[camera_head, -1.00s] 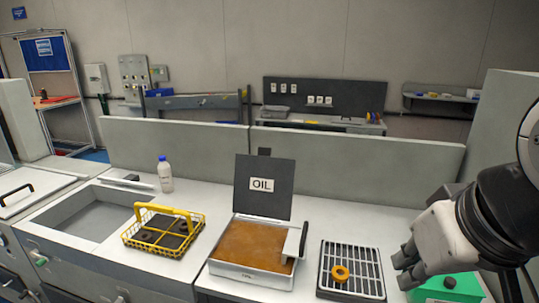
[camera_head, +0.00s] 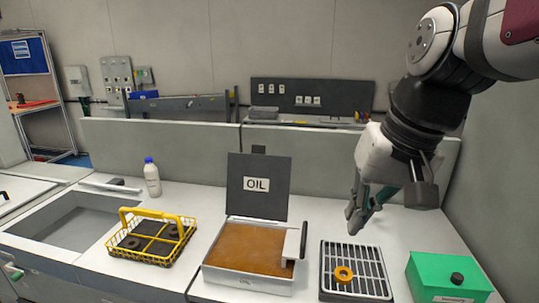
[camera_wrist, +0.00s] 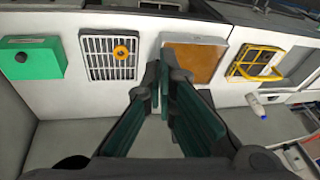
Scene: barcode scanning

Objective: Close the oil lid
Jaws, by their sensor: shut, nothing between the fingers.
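The oil lid (camera_head: 258,200) is a dark plate with an OIL label. It stands upright, open, at the back edge of the oil tray (camera_head: 247,281). The tray holds brown oil and has a handled metal piece (camera_head: 292,242) at its right side. In the wrist view the oil (camera_wrist: 193,64) shows to the right of the fingers, and the lid is hard to make out. My gripper (camera_head: 354,221) is shut and empty, above the counter to the right of the lid and behind the grate. Its green finger pads also show in the wrist view (camera_wrist: 160,85).
A grate (camera_head: 355,287) with an orange ring (camera_head: 344,274) lies right of the tray, and a green box (camera_head: 448,279) stands further right. A yellow basket (camera_head: 152,238) and a white bottle (camera_head: 152,178) are on the left. A low partition (camera_head: 190,148) runs behind the counter.

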